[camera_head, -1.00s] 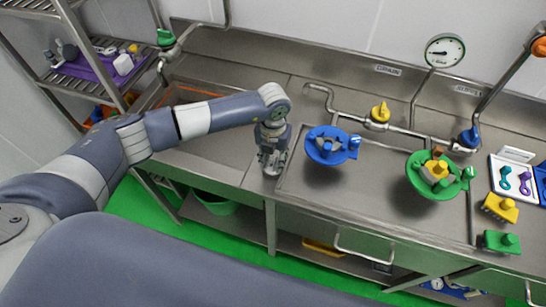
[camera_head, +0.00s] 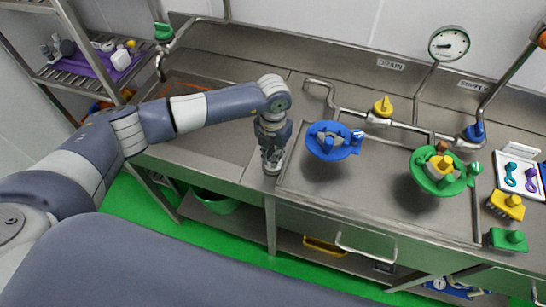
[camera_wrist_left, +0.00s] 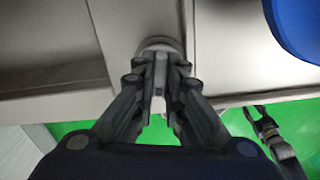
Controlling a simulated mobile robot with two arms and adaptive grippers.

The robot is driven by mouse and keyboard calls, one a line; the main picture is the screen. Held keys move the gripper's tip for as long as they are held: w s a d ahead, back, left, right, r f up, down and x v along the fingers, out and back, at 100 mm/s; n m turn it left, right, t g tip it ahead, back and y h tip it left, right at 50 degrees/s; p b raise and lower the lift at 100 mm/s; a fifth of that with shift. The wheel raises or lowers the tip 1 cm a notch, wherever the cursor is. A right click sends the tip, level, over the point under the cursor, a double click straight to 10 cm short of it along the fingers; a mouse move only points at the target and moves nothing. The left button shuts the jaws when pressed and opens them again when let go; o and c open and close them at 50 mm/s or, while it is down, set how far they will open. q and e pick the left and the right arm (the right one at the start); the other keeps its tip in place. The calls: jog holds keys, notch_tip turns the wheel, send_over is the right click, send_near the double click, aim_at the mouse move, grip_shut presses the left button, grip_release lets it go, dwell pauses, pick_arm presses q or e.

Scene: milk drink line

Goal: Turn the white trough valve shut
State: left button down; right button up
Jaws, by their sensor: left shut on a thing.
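My left gripper (camera_head: 271,163) is at the front edge of the steel counter, left of the blue bowl, pointing down. In the left wrist view, its two fingers (camera_wrist_left: 160,85) are closed on the white trough valve (camera_wrist_left: 160,45), a pale rounded piece at the counter edge. The fingers cover most of the valve, so its angle is hard to tell. In the head view the gripper hides it.
A blue bowl (camera_head: 313,148) stands just right of the gripper, and a green bowl (camera_head: 425,181) farther right. Behind them a pipe carries a yellow valve (camera_head: 382,107) and a blue valve (camera_head: 474,132). A shelf rack (camera_head: 88,72) stands left. Counter left of the gripper is clear.

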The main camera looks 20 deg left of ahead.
pick_arm(q)
jog(key=m+b, duration=1.3)
jog(key=b, duration=0.3)
jog(key=shift+f, duration=0.2)
jog(key=shift+r+m+b, duration=0.2)
jog(key=shift+m+b, duration=1)
jog(key=shift+m, duration=0.2)
jog(key=c, duration=1.7)
grip_release()
jog(key=shift+o, duration=0.2)
notch_tip(320, 180, up, 12)
